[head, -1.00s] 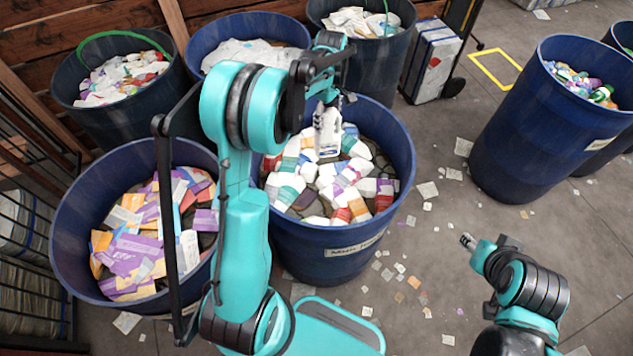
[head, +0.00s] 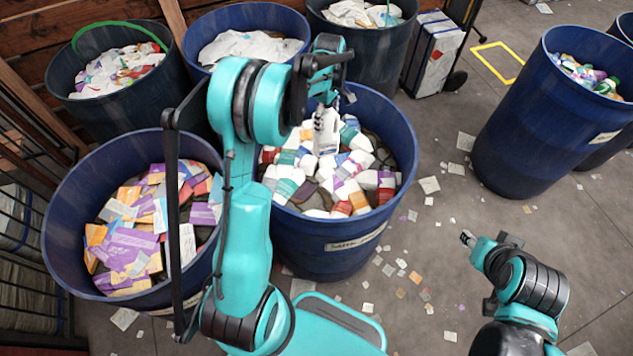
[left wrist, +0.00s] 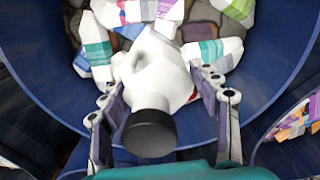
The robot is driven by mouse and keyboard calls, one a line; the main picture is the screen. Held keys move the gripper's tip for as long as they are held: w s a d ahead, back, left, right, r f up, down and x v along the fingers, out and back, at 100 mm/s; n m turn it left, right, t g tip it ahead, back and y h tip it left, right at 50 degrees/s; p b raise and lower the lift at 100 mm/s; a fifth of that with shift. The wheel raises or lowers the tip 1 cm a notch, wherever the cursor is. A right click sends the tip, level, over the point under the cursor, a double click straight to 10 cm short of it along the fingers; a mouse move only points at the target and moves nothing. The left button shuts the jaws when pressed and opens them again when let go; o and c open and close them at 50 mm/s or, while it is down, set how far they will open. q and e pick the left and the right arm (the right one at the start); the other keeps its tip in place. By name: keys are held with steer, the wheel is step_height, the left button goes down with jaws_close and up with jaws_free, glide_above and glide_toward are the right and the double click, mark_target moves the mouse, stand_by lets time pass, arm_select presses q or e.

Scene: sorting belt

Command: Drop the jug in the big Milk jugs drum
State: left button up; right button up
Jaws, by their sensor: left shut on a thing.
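A white jug with a dark cap (left wrist: 155,75) is between the two fingers of my left gripper (left wrist: 160,110) in the left wrist view. My left gripper (head: 325,100) is shut on the jug (head: 327,130) and holds it over the big blue drum (head: 395,185) in the head view. The drum bears a label on its front that is too blurred to read fully. It holds many white jugs with coloured bands. I cannot tell whether the held jug touches them. My right gripper (head: 468,238) is at the lower right, over the floor; its fingers are too small to judge.
A blue drum of flat cartons (head: 75,180) stands to the left. More drums with pale contents stand behind. Another blue drum (head: 520,140) stands at the right. A wheeled cart (head: 435,55) is at the back. Litter lies on the open grey floor.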

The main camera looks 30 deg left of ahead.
arm_select(q)
steer(key=o, duration=1.1)
steer(key=shift+o, duration=0.2)
step_height(320, 180, up, 12)
steer(key=shift+r, duration=0.1)
steer(key=shift+s, duration=0.1)
